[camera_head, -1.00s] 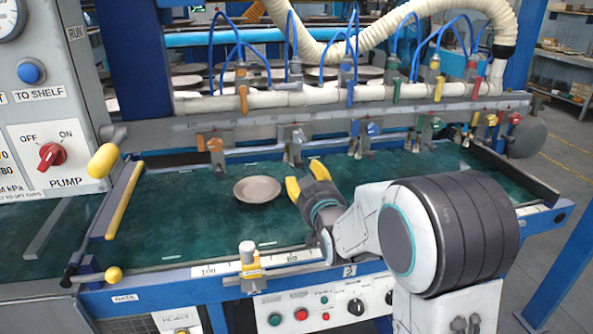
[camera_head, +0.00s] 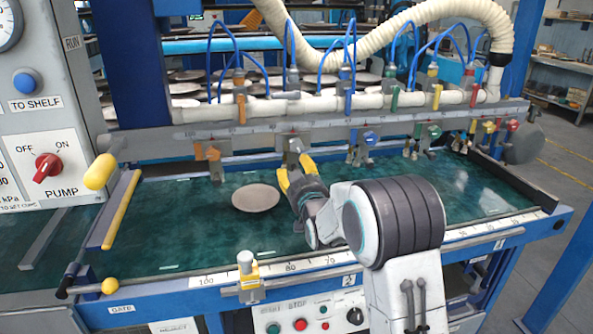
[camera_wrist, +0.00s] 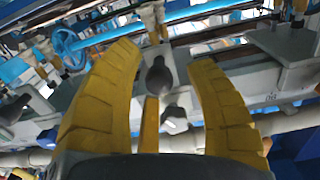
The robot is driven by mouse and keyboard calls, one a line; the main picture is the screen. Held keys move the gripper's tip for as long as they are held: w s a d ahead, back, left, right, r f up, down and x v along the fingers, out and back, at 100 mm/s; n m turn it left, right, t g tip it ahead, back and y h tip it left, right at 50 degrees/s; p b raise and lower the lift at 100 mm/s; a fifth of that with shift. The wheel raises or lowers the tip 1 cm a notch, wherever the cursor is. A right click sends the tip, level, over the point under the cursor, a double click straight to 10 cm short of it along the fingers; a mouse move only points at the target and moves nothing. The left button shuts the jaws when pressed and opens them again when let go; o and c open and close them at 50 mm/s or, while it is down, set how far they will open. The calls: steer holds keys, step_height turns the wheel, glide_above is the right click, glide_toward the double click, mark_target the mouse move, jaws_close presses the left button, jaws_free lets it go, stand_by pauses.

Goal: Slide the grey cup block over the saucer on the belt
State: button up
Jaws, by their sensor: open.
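The saucer (camera_head: 256,198) is a round beige-grey dish lying on the green belt (camera_head: 190,235), left of my gripper. The grey cup block (camera_head: 293,147) hangs on the grey rail above the belt, right of the saucer and beyond it. My gripper (camera_head: 292,164) has its yellow fingers spread, just in front of and below the grey block. In the wrist view, a dark grey rounded knob (camera_wrist: 159,75) shows between the spread fingers (camera_wrist: 165,85). I cannot tell whether the fingers touch the block. My fingers partly hide its lower part in the head view.
An orange block (camera_head: 207,152) hangs left of the grey one on the rail (camera_head: 250,134). A blue block (camera_head: 364,145) and a green one (camera_head: 428,132) hang to its right.

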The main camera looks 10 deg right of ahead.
steer(key=shift+w, duration=0.2)
jaws_close()
stand_by(0.6)
